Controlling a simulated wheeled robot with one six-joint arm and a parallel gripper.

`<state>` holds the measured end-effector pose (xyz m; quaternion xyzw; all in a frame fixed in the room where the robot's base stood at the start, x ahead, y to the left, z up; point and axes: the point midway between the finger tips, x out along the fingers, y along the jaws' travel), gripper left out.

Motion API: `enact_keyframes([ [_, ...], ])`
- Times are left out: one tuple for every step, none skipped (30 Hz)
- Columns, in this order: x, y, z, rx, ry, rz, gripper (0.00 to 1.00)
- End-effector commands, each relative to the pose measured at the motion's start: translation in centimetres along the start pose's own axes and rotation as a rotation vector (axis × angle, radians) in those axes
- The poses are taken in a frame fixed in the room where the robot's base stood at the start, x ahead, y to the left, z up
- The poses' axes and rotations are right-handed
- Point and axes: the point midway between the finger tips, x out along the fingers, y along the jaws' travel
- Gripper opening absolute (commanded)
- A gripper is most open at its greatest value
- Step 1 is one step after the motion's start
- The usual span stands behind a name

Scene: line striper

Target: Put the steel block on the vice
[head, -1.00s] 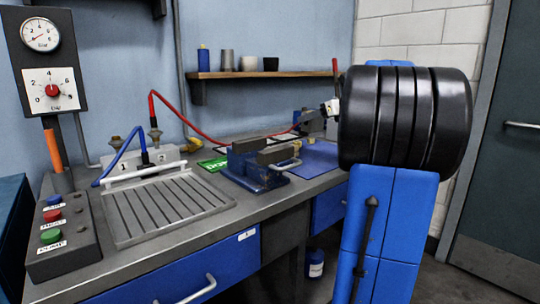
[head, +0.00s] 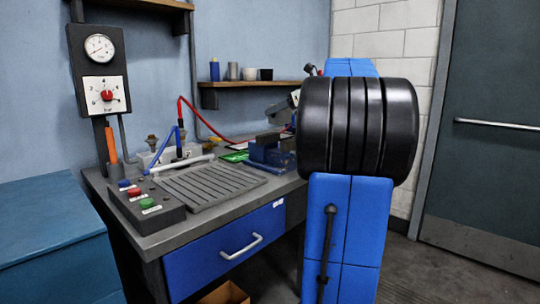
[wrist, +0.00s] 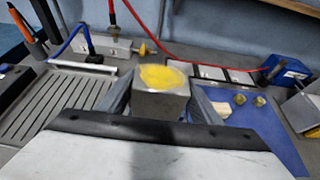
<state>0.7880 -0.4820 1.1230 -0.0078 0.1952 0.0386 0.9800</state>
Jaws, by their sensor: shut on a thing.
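In the wrist view my gripper (wrist: 160,100) is shut on a grey steel block (wrist: 160,106) with a yellow patch on its top face. A finger stands on each side of the block. In the head view the blue vice (head: 270,152) stands on the bench right of the grooved plate, partly covered by my black arm joint. The gripper and block cannot be made out there.
The grooved plate (head: 207,184) and a button box (head: 145,205) fill the bench's left part. A red hose (head: 205,125) and blue hose curve above it. A blue mat (wrist: 247,125) with brass pieces lies right of the block. A blue cabinet (head: 50,235) stands left.

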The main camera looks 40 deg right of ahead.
Motion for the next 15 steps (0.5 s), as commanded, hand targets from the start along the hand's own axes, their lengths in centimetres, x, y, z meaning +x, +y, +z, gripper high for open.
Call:
enact_keyframes([
  [0.0,0.0,0.0,0.000,-0.001,0.000,0.12],
  [0.1,0.0,-0.2,0.001,0.000,0.000,0.12],
  [0.2,0.0,-0.5,0.001,0.000,0.000,0.12],
  [0.3,0.0,-0.9,0.002,0.000,-0.001,0.12],
  [0.5,0.0,-1.3,0.003,0.000,0.000,0.12],
  [0.8,0.0,-1.9,0.003,0.000,0.000,0.12],
  [0.9,0.0,-2.3,0.003,0.000,0.000,0.12],
  [1.1,0.0,-2.8,0.004,0.000,0.000,0.12],
  [1.4,0.0,-3.4,0.002,0.000,0.000,0.12],
  [1.5,0.0,-3.8,0.003,0.000,0.000,0.12],
  [1.7,0.0,-4.1,0.003,0.000,0.000,0.12],
  [1.8,0.0,-4.5,0.001,-0.001,-0.001,0.12],
  [1.9,0.0,-4.7,0.001,-0.001,-0.001,0.12],
  [2.0,0.0,-4.9,0.002,-0.001,-0.001,0.12],
  [2.1,0.0,-5.1,0.001,-0.001,-0.001,0.12],
])
